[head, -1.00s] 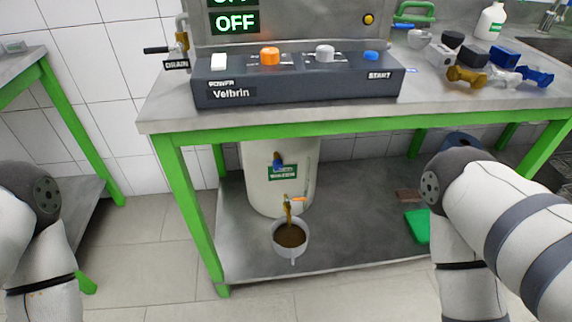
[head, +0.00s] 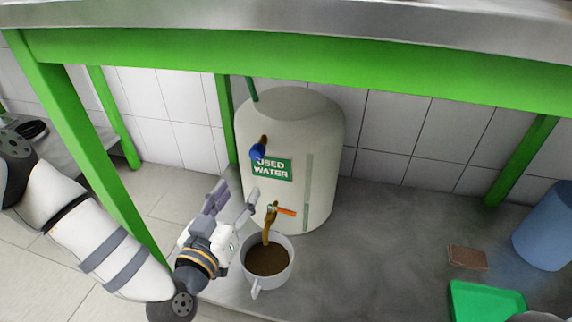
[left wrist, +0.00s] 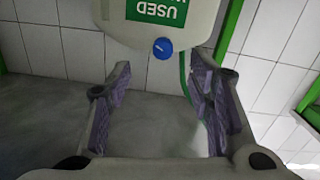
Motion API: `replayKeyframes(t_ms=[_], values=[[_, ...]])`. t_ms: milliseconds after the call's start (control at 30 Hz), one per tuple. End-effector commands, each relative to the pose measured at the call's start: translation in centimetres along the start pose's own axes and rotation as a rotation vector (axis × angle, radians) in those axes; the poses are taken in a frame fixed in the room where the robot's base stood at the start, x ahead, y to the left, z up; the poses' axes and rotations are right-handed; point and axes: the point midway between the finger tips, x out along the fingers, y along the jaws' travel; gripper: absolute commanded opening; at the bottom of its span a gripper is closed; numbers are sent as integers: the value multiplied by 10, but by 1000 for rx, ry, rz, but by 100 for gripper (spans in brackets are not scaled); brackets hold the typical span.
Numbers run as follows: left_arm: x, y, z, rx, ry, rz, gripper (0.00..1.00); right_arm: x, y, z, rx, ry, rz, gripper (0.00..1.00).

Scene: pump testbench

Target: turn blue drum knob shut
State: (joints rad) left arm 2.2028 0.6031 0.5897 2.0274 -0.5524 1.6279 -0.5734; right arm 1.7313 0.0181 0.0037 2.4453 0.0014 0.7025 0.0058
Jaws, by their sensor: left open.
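The blue drum knob (head: 258,151) sits on a brass fitting high on the front of the cream drum (head: 322,150), beside its green USED WATER label (head: 272,169). In the left wrist view the blue knob (left wrist: 162,48) shows upside down, beyond and between the finger ends. My left gripper (head: 234,200) is open and empty, in front of the drum and lower than the knob, apart from it. In the left wrist view the spread fingers (left wrist: 160,82) enclose nothing. My right gripper is not in view.
A lower tap (head: 272,210) with an orange handle (head: 286,212) runs brown liquid into a cup (head: 268,262) close to my gripper. The green table beam (head: 300,58) passes overhead. A green tray (head: 485,300), brown block (head: 467,257) and blue container (head: 545,225) lie right; the shelf between is clear.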

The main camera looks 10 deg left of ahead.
Motion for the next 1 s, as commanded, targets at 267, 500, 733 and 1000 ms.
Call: replayKeyframes(t_ms=[267,500,733,1000], values=[[32,-9,-8,9,59,-21,48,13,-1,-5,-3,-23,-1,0],[93,-10,-8,9,54,-20,48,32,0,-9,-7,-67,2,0],[126,-9,-13,8,53,-18,48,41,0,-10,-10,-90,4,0],[128,-8,-16,8,53,-17,48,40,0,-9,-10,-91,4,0]])
